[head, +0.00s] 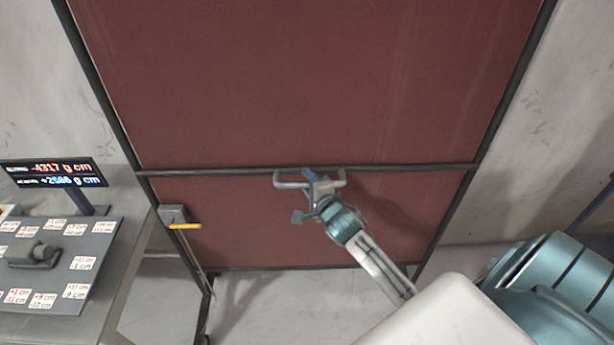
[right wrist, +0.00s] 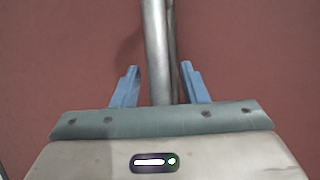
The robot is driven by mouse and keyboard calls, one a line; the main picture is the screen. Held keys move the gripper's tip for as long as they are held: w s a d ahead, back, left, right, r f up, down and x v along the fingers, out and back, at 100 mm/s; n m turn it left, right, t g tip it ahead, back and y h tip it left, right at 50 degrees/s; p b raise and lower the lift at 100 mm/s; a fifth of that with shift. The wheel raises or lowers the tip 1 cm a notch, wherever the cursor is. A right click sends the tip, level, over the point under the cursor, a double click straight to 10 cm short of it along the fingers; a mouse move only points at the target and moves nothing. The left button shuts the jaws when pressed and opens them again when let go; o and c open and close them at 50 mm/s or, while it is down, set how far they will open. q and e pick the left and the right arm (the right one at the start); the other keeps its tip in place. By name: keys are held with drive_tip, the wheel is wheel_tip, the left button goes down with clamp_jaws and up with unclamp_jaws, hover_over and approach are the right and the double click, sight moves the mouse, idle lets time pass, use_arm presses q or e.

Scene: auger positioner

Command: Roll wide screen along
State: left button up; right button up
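The wide screen (head: 300,80) is a dark red panel in a black frame, upright in front of me and filling most of the head view. A black cross rail (head: 400,168) runs across it, with a grey bracket-shaped handle (head: 284,180) at its middle. My right gripper (head: 312,182) is at this handle. In the right wrist view its two blue fingers (right wrist: 159,75) stand apart, one on each side of the grey handle bar (right wrist: 156,40), with gaps visible on both sides. The red panel (right wrist: 250,50) also fills that view. My left gripper is out of view.
A grey table (head: 115,185) at the left bears a display (head: 55,172) and a board with several number labels (head: 85,240). A grey box with a yellow lever (head: 175,215) is near the screen's left edge. Bare floor (head: 270,310) shows below the screen.

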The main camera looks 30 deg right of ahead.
drive_tip(key=shift+w+d+f, duration=0.1)
drive_tip(key=shift+w+f, duration=0.05)
drive_tip(key=shift+w, duration=0.45)
clamp_jaws()
